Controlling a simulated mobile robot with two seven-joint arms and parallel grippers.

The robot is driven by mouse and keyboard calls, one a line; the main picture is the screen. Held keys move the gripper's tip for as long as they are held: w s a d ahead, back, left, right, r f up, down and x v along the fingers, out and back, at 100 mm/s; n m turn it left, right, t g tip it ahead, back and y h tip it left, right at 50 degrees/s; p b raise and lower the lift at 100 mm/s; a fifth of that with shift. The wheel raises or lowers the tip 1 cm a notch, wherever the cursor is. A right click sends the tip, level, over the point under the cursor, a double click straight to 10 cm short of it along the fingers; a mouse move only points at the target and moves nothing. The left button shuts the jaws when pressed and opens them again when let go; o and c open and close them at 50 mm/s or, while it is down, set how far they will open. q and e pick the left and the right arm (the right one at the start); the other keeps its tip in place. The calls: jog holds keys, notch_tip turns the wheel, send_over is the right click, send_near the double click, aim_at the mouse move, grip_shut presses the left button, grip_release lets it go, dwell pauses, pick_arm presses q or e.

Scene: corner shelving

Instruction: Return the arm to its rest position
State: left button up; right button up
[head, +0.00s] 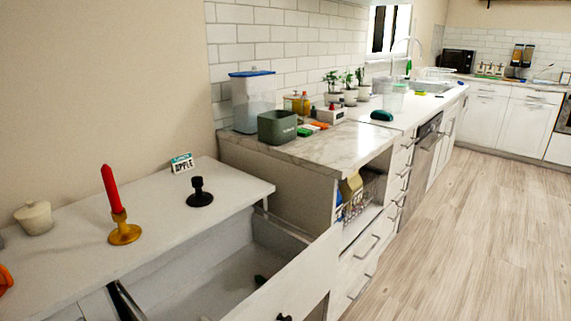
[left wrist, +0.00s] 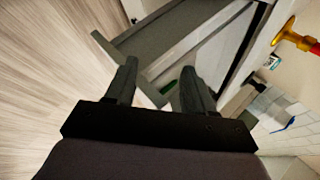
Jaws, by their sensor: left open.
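My left gripper (left wrist: 158,80) shows in the left wrist view with its two dark fingers apart and nothing held between them. Past the fingers is the open drawer (left wrist: 175,35); I cannot tell whether the fingers touch it. In the head view the same drawer (head: 205,283) stands pulled out under the white cabinet top, with a small dark item inside. A dark shape at the bottom edge of the head view is too cut off to identify. My right gripper is in neither view.
The white cabinet top (head: 75,245) bears a red candle (head: 110,188) in a gold holder (head: 124,232), a black candle holder (head: 199,194), a sign (head: 182,163) and a lidded jar (head: 35,217). A marble counter (head: 318,149) stands behind. The wooden floor (head: 470,230) at right is clear.

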pick_arm(q)
jog(key=s+f+n+g+h, duration=0.35)
jog(key=s+f+n, duration=0.35)
jog(key=s+n, duration=0.5)
jog(key=w+d+t+p, duration=0.2)
jog(key=w+t+p, duration=0.3)
jog(key=p, duration=0.3)
jog(key=shift+w+d+f+m+t+h, duration=0.35)
jog(key=shift+w+f+h, duration=0.1)
jog(key=shift+w, duration=0.1)
